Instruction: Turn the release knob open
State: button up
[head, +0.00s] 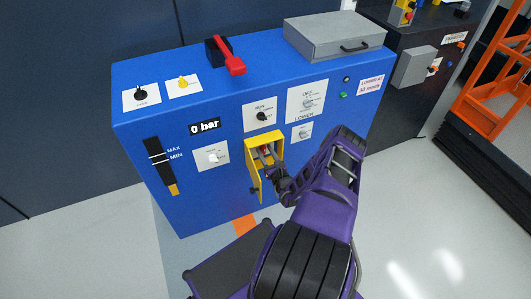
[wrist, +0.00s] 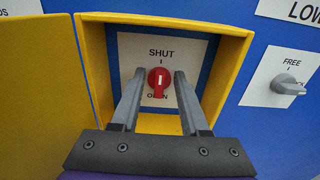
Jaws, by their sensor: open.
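The release knob (wrist: 159,80) is red with a white mark and sits on a white plate (wrist: 190,50) lettered SHUT above and OPEN below, partly covered. Its handle points down in the wrist view. The knob is inside a yellow box (wrist: 236,75) with its door (wrist: 40,90) swung open to the left. My gripper (wrist: 160,75) is open, with one finger on each side of the knob and gaps showing between. In the head view my gripper (head: 270,168) reaches into the yellow box (head: 252,149).
A grey knob (wrist: 288,85) marked FREE is right of the box. The blue cabinet (head: 220,205) also carries a 0 bar display (head: 204,127), a red lever (head: 230,60), a black knob (head: 262,116) and a grey case (head: 330,35) on top. An orange frame (head: 490,85) stands right.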

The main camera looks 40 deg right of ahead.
grip_shut()
